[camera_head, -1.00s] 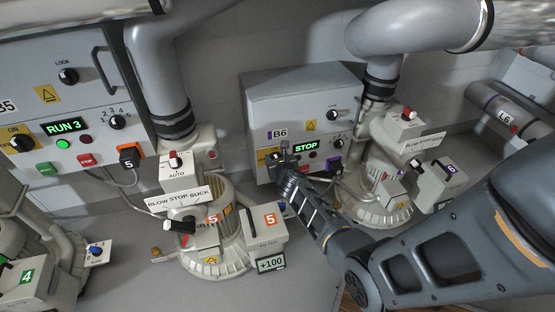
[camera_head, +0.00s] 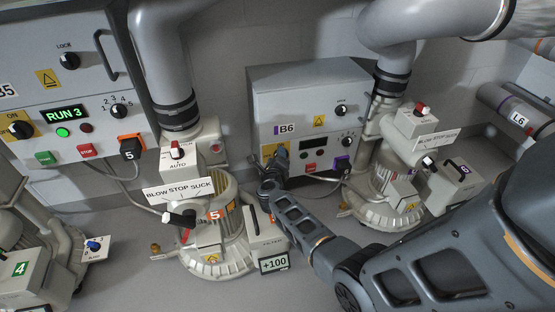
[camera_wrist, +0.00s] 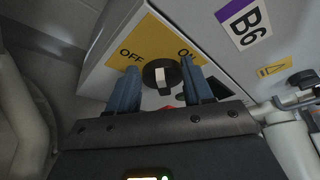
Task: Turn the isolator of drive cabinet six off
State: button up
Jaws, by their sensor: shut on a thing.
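Drive cabinet six (camera_head: 300,90) is the grey box labelled B6 in the head view; its display (camera_head: 312,147) is dark. Its isolator is a round black knob with a white bar (camera_wrist: 161,77), on a yellow plate (camera_wrist: 150,42) marked OFF at left and ON at right in the wrist view. My gripper (camera_wrist: 160,68) has one blue finger on each side of the knob and is shut on it. In the head view my gripper (camera_head: 279,160) reaches the cabinet's lower left and hides the knob. The B6 label (camera_wrist: 244,25) is beside the plate.
Cabinet five (camera_head: 60,90) at left shows RUN 3. Blower five (camera_head: 215,240), with its BLOW STOP SUCK lever, stands left of my arm. Blower six (camera_head: 385,205) stands close on the right.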

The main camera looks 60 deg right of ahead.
jog(key=shift+w+f+n+h, duration=0.1)
jog(key=shift+f+n+h, duration=0.1)
jog(key=shift+n+h, duration=0.15)
jog(key=shift+b, duration=0.3)
jog(key=o, duration=0.7)
notch_tip(320, 180, up, 5)
jog(key=p, duration=0.3)
jog(key=shift+f+p, duration=0.1)
jog(key=shift+p, duration=0.25)
jog(key=s+d+r+p, duration=0.1)
jog(key=s+d+r, duration=0.1)
jog(key=s, duration=0.1)
jog(key=s+d+r+p, duration=0.1)
jog(key=s+r+p, duration=0.1)
jog(key=s, duration=0.1)
jog(key=s+d+r+p, duration=0.2)
jog(key=s, duration=0.2)
jog(key=shift+s+d+r, duration=0.1)
jog(key=shift+d, duration=0.25)
